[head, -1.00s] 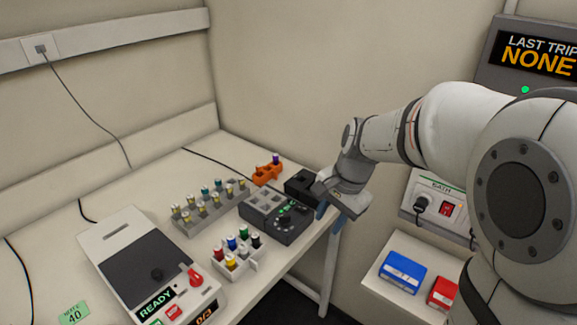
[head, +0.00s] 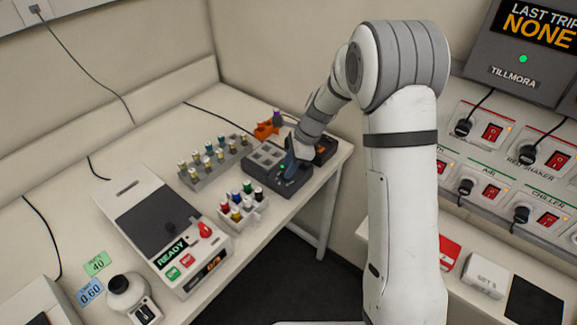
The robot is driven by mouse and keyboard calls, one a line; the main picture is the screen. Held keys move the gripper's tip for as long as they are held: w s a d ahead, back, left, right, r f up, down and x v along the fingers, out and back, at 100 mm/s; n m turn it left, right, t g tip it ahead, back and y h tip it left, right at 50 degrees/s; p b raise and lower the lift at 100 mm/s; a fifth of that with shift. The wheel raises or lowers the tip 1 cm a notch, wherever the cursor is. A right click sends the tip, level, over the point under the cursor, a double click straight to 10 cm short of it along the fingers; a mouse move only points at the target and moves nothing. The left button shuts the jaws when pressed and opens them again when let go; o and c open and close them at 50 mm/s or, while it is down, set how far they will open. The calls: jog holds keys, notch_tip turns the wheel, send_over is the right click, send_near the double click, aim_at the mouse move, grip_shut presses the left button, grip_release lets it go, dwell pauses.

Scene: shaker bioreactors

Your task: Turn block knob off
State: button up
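The dark grey block (head: 262,170) with square wells sits near the right end of the bench. Its control face has a green lit display (head: 283,168). The block's knob is hidden behind the gripper and cannot be seen. Whether the fingers are apart, shut, or touching the knob cannot be told from this view.
A rack of vials (head: 215,165) stands left of the block, and a white holder with coloured-cap vials (head: 242,210) in front. An orange holder (head: 265,130) and a black box (head: 325,149) are close by. A white READY device (head: 190,262) stands front left. Switch panels (head: 492,133) line the right wall.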

jog(key=shift+x, duration=0.85)
jog(key=shift+c, duration=0.4)
grip_shut()
jog(key=shift+d, duration=0.15)
